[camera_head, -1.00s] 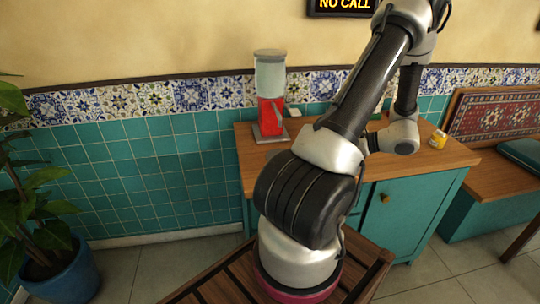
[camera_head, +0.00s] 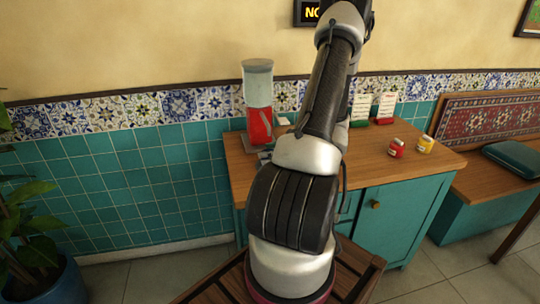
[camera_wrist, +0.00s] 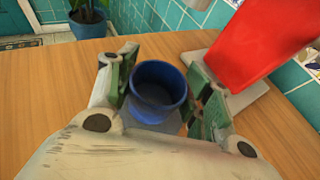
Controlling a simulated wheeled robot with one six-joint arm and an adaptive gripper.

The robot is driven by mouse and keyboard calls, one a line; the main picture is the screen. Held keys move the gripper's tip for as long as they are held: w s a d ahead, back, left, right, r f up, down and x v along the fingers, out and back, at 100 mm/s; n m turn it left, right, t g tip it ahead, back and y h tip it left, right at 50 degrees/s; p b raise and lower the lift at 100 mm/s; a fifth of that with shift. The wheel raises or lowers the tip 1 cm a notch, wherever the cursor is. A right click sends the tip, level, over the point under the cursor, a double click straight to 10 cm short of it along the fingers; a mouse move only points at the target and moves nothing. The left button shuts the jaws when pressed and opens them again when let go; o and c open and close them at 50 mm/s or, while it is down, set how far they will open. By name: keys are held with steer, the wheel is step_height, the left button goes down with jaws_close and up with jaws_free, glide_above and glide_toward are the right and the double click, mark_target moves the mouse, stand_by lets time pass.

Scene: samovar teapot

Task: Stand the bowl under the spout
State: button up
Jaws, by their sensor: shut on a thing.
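The blue bowl (camera_wrist: 158,85) is upright between the fingers of my gripper (camera_wrist: 164,66) in the wrist view. My gripper is shut on it, with one finger on each side, over the wooden counter top. The red dispenser with a pale upper tank (camera_head: 258,100) stands at the left of the counter in the head view. Its red body (camera_wrist: 262,40) and grey base plate (camera_wrist: 252,92) are just right of my gripper in the wrist view. The bowl is beside the plate. The spout is not clear in the wrist view. My arm hides most of the gripper in the head view.
The tiled wall (camera_head: 150,160) is close behind. The counter left of the bowl is clear in the wrist view.

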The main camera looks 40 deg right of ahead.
steer(key=shift+f, duration=0.3)
steer(key=o, duration=1.2)
steer(key=shift+o, duration=0.2)
